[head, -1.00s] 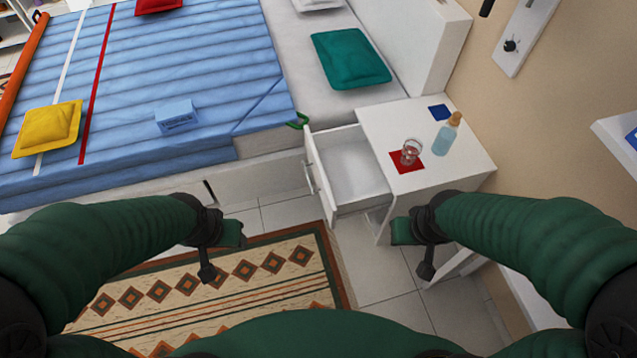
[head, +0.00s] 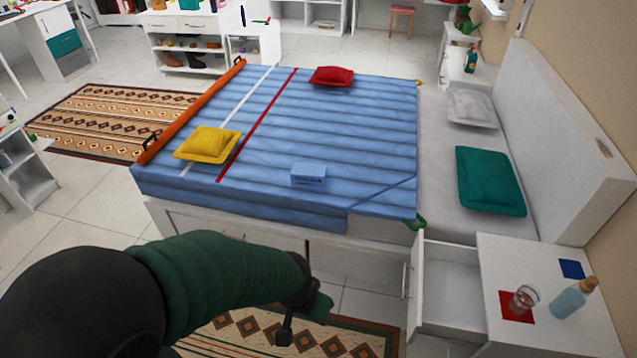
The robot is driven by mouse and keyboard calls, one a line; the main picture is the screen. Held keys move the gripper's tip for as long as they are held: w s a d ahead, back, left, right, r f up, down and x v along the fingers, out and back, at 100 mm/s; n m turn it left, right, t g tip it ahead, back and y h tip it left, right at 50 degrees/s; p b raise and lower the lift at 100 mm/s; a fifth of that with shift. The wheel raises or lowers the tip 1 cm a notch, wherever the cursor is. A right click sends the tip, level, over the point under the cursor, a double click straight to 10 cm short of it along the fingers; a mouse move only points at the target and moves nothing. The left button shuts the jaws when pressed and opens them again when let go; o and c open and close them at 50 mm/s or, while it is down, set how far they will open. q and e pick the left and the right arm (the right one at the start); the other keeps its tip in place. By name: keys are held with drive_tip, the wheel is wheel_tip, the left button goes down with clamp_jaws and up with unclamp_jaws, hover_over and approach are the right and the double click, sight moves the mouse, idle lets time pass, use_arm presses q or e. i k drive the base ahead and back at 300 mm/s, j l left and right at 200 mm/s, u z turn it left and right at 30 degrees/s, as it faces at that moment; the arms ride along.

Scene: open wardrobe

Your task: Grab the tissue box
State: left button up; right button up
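The tissue box is a small light blue box (head: 308,175) with dark lettering on its front. It lies on the blue quilted bed cover (head: 340,130), near the bed's front edge. My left gripper (head: 302,323) is in front of the bed, below and apart from the box. It holds nothing that I can see, and its finger opening cannot be made out. My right gripper is outside the view.
An open drawer (head: 449,290) juts from the white nightstand (head: 545,255), right of my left gripper. A glass (head: 523,300) and a bottle (head: 573,298) stand on top. Yellow (head: 207,144), red (head: 331,76) and green (head: 490,181) cushions lie on the bed.

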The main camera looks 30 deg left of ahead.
sight(304, 174)
drive_tip(key=j+u, duration=0.1)
drive_tip(key=u, duration=0.5)
drive_tip(key=i+j+u, duration=0.2)
drive_tip(key=i+u, duration=0.25)
drive_tip(key=i, duration=0.2)
drive_tip(key=i+u, duration=0.45)
drive_tip(key=i, duration=0.15)
drive_tip(key=i+l, duration=0.1)
drive_tip(key=i, duration=1)
drive_tip(key=l+u, duration=0.05)
